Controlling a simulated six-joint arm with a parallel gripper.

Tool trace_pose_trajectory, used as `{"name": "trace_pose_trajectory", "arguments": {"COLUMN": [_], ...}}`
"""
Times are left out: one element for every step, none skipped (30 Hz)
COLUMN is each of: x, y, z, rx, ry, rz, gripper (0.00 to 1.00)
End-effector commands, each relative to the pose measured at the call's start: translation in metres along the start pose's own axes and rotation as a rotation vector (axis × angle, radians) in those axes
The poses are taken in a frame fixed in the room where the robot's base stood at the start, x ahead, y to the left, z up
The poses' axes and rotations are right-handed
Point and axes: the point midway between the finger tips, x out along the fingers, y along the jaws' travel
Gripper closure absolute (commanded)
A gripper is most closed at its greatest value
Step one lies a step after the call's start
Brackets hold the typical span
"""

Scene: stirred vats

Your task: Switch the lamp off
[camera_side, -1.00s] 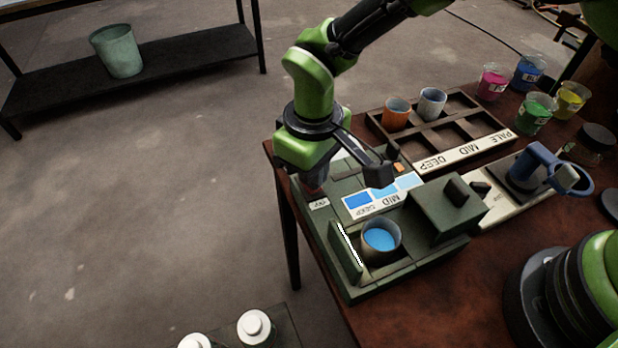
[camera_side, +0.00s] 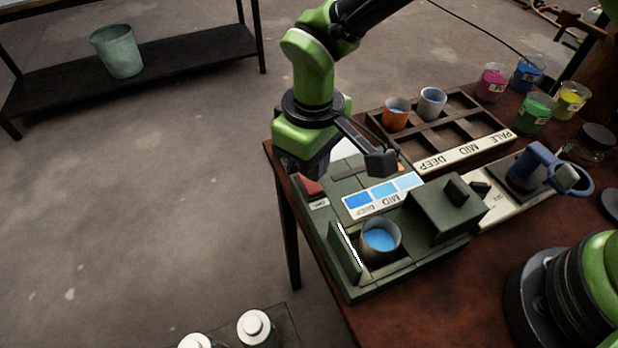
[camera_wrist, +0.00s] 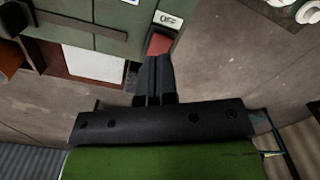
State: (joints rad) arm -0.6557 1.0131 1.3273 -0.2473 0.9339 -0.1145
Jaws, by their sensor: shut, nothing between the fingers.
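The lamp shows as a bright white strip (camera_side: 349,244) along the upright green panel beside a cup of blue liquid (camera_side: 380,238); it is lit. A red button (camera_side: 312,187) sits at the left back corner of the green station, by a small label (camera_side: 319,203). In the wrist view the red button (camera_wrist: 160,43) lies just beyond my fingertips, and the label (camera_wrist: 169,19) reads OFF. My gripper (camera_wrist: 154,60) is shut and empty. In the side view my gripper (camera_side: 310,170) is above the button, its fingertips hard to make out; contact cannot be told.
Blue swatches (camera_side: 384,194) lie on the station, beside a green block (camera_side: 446,208). Behind is a divided wooden tray (camera_side: 466,154) with an orange cup (camera_side: 396,113) and a grey cup (camera_side: 432,103). Several paint cups stand at back right. Open floor lies left of the table.

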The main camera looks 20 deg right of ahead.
Motion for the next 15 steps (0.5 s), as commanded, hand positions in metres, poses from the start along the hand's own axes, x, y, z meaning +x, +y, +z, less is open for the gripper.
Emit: {"name": "trace_pose_trajectory", "arguments": {"x": [-0.005, -0.007, -0.011, -0.013, -0.016, -0.019, -0.022, -0.024, -0.028, -0.030, -0.033, -0.036, -0.038, -0.040, -0.042], "y": [0.000, 0.000, 0.000, 0.000, 0.000, 0.000, 0.000, 0.000, 0.000, 0.000, 0.000, 0.000, 0.000, 0.000, 0.000], "z": [0.000, 0.000, -0.001, -0.001, 0.000, 0.000, 0.000, 0.000, 0.000, 0.000, -0.001, 0.000, 0.000, 0.000, 0.000], "rx": [0.000, 0.000, 0.000, 0.000, 0.000, 0.000, 0.000, -0.001, 0.000, 0.000, -0.001, 0.000, 0.000, 0.000, 0.000], "ry": [0.002, 0.001, 0.002, 0.003, 0.002, 0.001, 0.002, 0.003, 0.002, 0.002, 0.002, 0.002, 0.002, 0.002, 0.001], "rz": [0.000, 0.000, 0.000, 0.000, 0.000, -0.001, -0.001, -0.001, -0.001, 0.000, 0.000, 0.000, 0.000, 0.000, 0.000], "gripper": [1.00, 1.00, 1.00, 1.00, 1.00, 1.00, 1.00, 1.00, 1.00, 1.00, 1.00, 1.00, 1.00, 1.00, 1.00]}}
